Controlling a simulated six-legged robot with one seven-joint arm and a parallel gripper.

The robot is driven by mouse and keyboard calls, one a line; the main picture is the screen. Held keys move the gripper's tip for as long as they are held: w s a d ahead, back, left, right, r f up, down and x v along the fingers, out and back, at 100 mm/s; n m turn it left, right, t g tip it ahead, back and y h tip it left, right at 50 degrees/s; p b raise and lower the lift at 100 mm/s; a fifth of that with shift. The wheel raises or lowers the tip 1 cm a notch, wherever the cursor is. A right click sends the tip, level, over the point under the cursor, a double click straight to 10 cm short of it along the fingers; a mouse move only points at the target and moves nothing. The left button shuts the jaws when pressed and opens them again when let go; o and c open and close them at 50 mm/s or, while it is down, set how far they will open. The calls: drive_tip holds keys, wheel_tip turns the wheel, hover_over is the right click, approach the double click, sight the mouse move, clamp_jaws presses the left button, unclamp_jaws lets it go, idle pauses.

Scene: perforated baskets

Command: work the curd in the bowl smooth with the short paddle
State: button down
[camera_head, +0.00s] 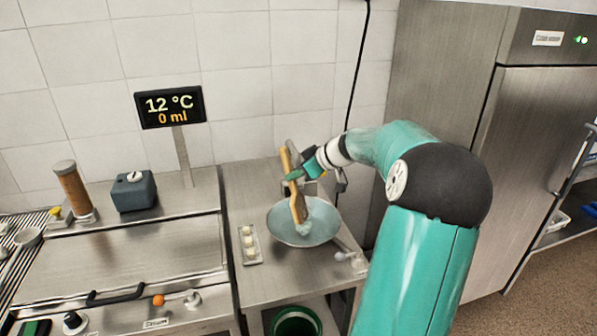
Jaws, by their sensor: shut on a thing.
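A wide shallow metal bowl (287,234) stands on the steel counter in the middle of the view. Pale, whitish curd (304,231) shows in it around the foot of the paddle. The short wooden paddle (295,195) stands tilted, its lower end in the bowl at the curd and its upper end leaning left. My gripper (297,175) is shut on the paddle's upper part, above the bowl. Part of the bowl's right side is near my arm but its rim shows. How smooth the curd is, I cannot tell at this size.
A small tray with several pale pieces (249,245) lies left of the bowl. A display (169,106) reads 12 °C and 0 ml. A steel unit (130,262) is at left, a tall steel cabinet (440,120) at right. A green bin (297,321) sits below.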

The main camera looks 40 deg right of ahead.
drive_tip(key=shift+w+d+f, duration=0.1)
drive_tip(key=shift+w+d, duration=0.15)
drive_tip(key=shift+d, duration=0.6)
drive_tip(key=shift+a, duration=0.1)
idle(1.1)
idle(1.3)
drive_tip(key=shift+s+a, duration=0.25)
drive_tip(key=shift+a, duration=0.55)
drive_tip(key=shift+d, duration=0.1)
